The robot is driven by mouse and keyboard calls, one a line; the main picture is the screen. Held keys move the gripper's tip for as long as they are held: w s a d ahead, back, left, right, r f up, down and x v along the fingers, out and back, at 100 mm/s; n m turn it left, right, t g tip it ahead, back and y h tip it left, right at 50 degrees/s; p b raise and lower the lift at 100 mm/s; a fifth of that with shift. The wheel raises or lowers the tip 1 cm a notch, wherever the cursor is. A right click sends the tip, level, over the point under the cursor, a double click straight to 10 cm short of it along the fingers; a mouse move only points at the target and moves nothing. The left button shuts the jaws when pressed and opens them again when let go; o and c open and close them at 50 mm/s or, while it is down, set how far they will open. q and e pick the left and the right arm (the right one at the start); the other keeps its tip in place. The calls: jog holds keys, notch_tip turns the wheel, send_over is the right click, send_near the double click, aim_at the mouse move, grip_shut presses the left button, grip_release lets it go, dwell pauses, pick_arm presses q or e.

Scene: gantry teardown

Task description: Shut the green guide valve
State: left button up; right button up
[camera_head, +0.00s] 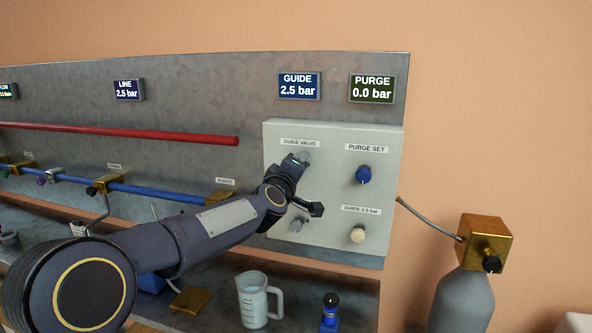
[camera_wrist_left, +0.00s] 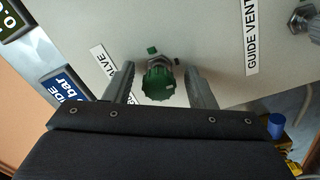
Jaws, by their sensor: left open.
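The green guide valve (camera_wrist_left: 158,83) is a ribbed green knob on a metal stem in the pale panel, seen in the left wrist view. A small green mark sits on the panel beside its stem. My left gripper (camera_wrist_left: 160,69) is open, with one finger on each side of the knob and a visible gap to both. In the head view my left arm reaches up to the panel below the "GUIDE VALVE" label (camera_head: 299,142), and the gripper and wrist largely hide the knob there. My right gripper is not in view.
The pale panel (camera_head: 337,135) also carries a blue purge knob (camera_head: 362,175), a cream knob (camera_head: 357,234) and a metal fitting (camera_head: 298,224). The guide display (camera_head: 299,86) reads 2.5 bar, purge (camera_head: 372,89) 0.0 bar. A measuring jug (camera_head: 253,299) stands below.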

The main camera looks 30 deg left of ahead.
pick_arm(q)
jog(key=shift+s, duration=0.1)
jog(key=v, duration=0.7)
jog(key=shift+s, duration=0.35)
jog(key=shift+d, duration=0.1)
jog(key=s+d+f+m+g+h+p, duration=0.1)
jog(key=s+d+f+m+g+h, duration=0.1)
jog(key=s+d+f+m+g, duration=0.2)
jog(key=s+d+f+m+g+h+p, duration=0.1)
jog(key=s+d+f+m+g+h, duration=0.2)
jog(key=s+f, duration=0.6)
jog(key=s+d+f+m+g+h+p, duration=0.1)
jog(key=s+d+f+m+g, duration=0.3)
jog(key=s, duration=1.3)
jog(key=d+f+m+h, duration=0.1)
jog(key=d+f+m, duration=0.1)
jog(key=d+f, duration=0.1)
jog(key=shift+s+d+f+m+g+h+p, duration=0.25)
jog(key=shift+d+f+m+g+h+p, duration=0.15)
jog(key=shift+d, duration=0.15)
